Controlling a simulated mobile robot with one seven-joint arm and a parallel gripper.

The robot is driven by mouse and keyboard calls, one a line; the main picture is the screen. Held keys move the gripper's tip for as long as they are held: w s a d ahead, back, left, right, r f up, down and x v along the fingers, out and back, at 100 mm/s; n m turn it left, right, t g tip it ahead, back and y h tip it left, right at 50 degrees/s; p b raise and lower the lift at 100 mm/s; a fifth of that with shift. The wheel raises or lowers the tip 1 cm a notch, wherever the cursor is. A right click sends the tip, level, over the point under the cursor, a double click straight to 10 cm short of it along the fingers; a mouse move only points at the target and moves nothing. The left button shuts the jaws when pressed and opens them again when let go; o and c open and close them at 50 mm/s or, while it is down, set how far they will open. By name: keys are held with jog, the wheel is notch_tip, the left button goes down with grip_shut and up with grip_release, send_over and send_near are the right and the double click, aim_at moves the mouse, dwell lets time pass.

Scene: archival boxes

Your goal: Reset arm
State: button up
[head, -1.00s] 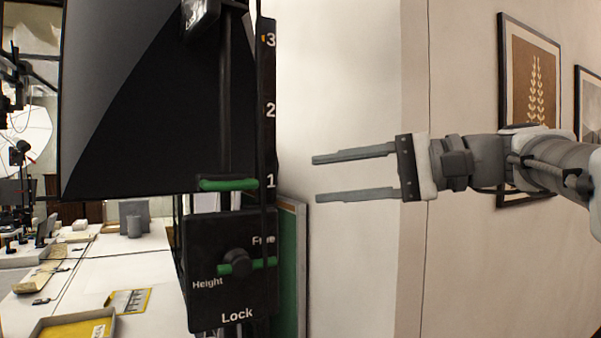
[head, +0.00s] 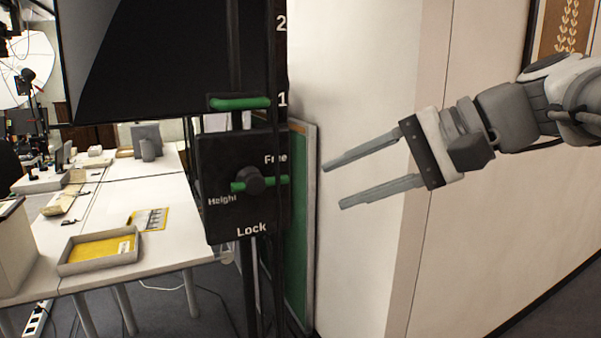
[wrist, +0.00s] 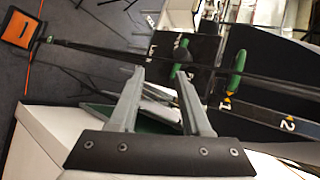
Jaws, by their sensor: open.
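My gripper (head: 332,187) is open and empty, with its two grey fingers apart. In the head view it is at the right, in front of the white wall, pointing left and slightly down toward the stand. The black control box (head: 245,185) on the stand has a green knob handle set level, with labels Free, Height and Lock. A green lever (head: 240,103) sits above it beside the number scale. A gap shows between the fingertips and the box. In the wrist view, the gripper (wrist: 160,75) fingers reach toward the box, whose green handle (wrist: 181,44) shows beyond them.
A green board (head: 302,230) leans by the wall behind the stand. A white table (head: 150,200) at left holds a grey tray (head: 65,262) with a yellow item. A framed picture (head: 568,30) hangs at upper right. An orange object (wrist: 19,29) is on the floor.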

jog(key=s+d+f+n+h+p, duration=0.1)
jog(key=s+d+f+n+h, duration=0.2)
jog(key=f, duration=0.6)
jog(key=s+d+f+n+h+p, duration=0.2)
jog(key=s+d+f+n+h, duration=0.1)
jog(key=s+f+h, duration=0.4)
notch_tip(320, 180, down, 3)
jog(key=shift+s+d+r+t+h, duration=0.1)
jog(key=shift+s+d+t+h, duration=0.25)
jog(key=shift+d, duration=0.35)
dwell(0.6)
